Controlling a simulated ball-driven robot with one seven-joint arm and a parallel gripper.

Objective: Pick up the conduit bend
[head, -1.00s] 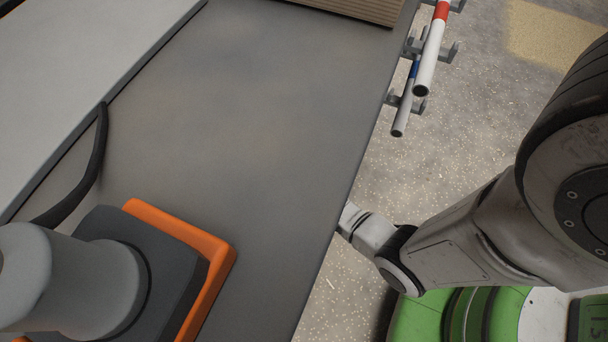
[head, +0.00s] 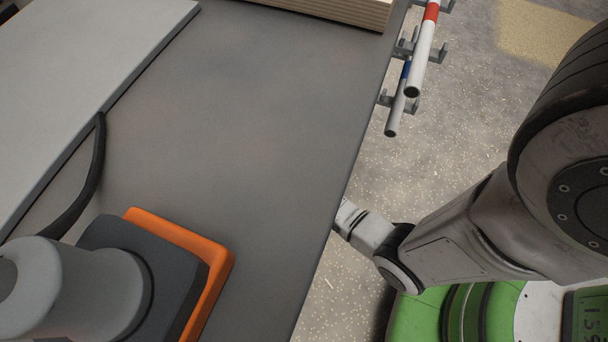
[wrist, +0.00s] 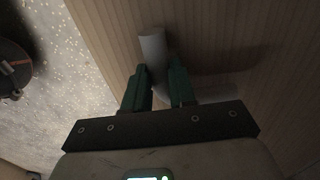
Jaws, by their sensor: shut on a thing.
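In the wrist view, a grey conduit bend (wrist: 153,46) shows as a short round pipe between the green fingers. A paler part of it runs off to the right behind the right finger. My gripper (wrist: 160,77) is shut on it. Ribbed tan panelling lies behind the bend; I cannot tell whether the bend touches it. In the head view my arm reaches down past the right edge of the grey worktop, and the worktop hides my gripper and the bend.
The worktop (head: 230,130) carries an orange and dark-grey device (head: 190,240), a black curved handle or cable (head: 88,180), a pale panel (head: 80,80) and stacked boards (head: 340,8). Pipes (head: 423,55) on a rack stand beyond its right edge. A dark round object (wrist: 12,70) lies on the speckled floor.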

